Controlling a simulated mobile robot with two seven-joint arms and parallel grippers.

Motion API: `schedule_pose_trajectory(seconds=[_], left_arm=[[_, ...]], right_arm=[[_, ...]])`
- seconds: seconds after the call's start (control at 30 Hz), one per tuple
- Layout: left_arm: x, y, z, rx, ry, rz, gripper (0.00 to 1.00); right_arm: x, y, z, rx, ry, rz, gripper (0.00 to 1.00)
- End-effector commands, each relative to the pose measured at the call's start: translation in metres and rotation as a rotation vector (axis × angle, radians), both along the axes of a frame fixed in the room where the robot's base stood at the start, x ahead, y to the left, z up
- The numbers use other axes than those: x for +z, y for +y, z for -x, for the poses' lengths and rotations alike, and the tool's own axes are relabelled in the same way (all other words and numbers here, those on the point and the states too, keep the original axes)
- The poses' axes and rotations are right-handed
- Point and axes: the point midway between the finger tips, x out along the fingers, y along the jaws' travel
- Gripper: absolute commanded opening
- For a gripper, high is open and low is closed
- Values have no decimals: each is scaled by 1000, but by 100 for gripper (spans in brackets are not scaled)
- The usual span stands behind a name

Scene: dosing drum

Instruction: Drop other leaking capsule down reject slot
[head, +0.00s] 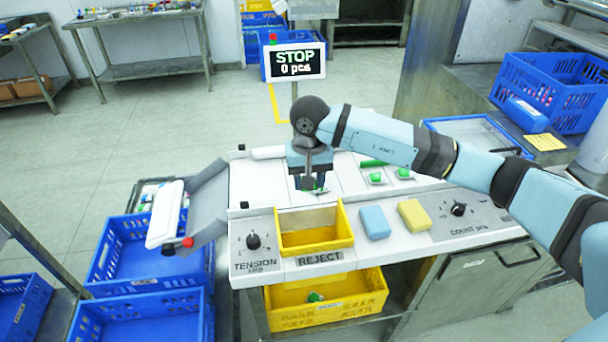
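My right gripper (314,187) points down over the white machine top, just behind the yellow reject slot (318,238). A green and white capsule (319,191) shows at its fingertips, partly hidden by them. I cannot tell whether the fingers are closed on it. Two more green and white capsules, one in the middle (375,177) and one farther right (403,173), lie on the white top. Another green capsule (316,297) lies in the yellow bin (345,306) below the slot. Leaks are too small to make out. My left gripper is not in view.
A blue sponge (374,222) and a yellow sponge (413,215) lie right of the slot. Tension (253,241) and count (458,209) knobs flank them. A display (294,62) reads STOP, 0 pcs. Blue crates (150,260) stand at the left.

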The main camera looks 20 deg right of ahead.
Motion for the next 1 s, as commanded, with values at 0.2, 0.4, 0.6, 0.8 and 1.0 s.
schedule_pose_trajectory(seconds=[0.2, 0.4, 0.6, 0.8, 1.0], left_arm=[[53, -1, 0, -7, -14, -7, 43], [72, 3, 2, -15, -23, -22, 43], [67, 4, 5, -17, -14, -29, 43], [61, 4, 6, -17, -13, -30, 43], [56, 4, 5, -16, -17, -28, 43]], right_arm=[[36, -13, 7, -358, 3, 1, 21], [47, -21, 11, -603, 2, 3, 21], [45, -23, 12, -680, 1, 2, 21], [29, -23, 12, -682, 2, 2, 21], [5, -23, 13, -680, 3, 3, 21]])
